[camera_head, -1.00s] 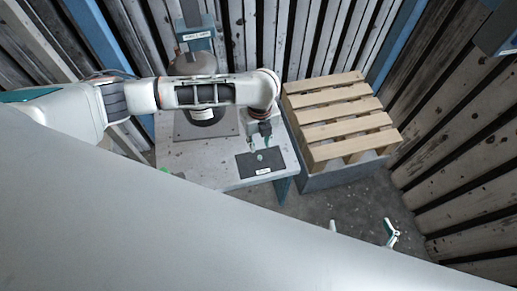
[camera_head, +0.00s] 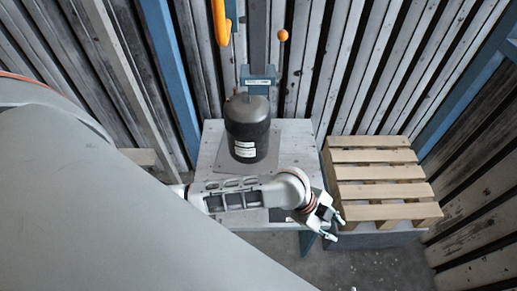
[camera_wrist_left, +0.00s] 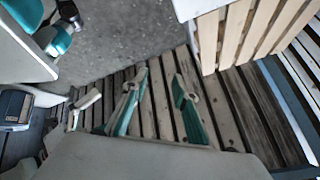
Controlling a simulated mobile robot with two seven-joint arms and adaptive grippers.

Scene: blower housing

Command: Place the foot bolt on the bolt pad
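My left gripper (camera_head: 337,229) is off the front right corner of the table in the head view, between the table and the pallet. Its two teal-padded fingers stand apart with nothing visible between them, which also shows in the left wrist view (camera_wrist_left: 160,88). A dark patch (camera_head: 278,215) at the table's front edge looks like the bolt pad; my left arm hides most of it. I cannot make out the foot bolt in either view. Only a small pale tip at the bottom edge of the head view may belong to my right gripper; its fingers cannot be read.
The blower housing (camera_head: 247,130), a dark cylinder, stands on a plate on the grey table (camera_head: 208,150). A wooden pallet (camera_head: 380,172) lies on a grey base to the right. An orange hook (camera_head: 221,22) and orange ball (camera_head: 283,35) hang at the back. Floor is clear at front right.

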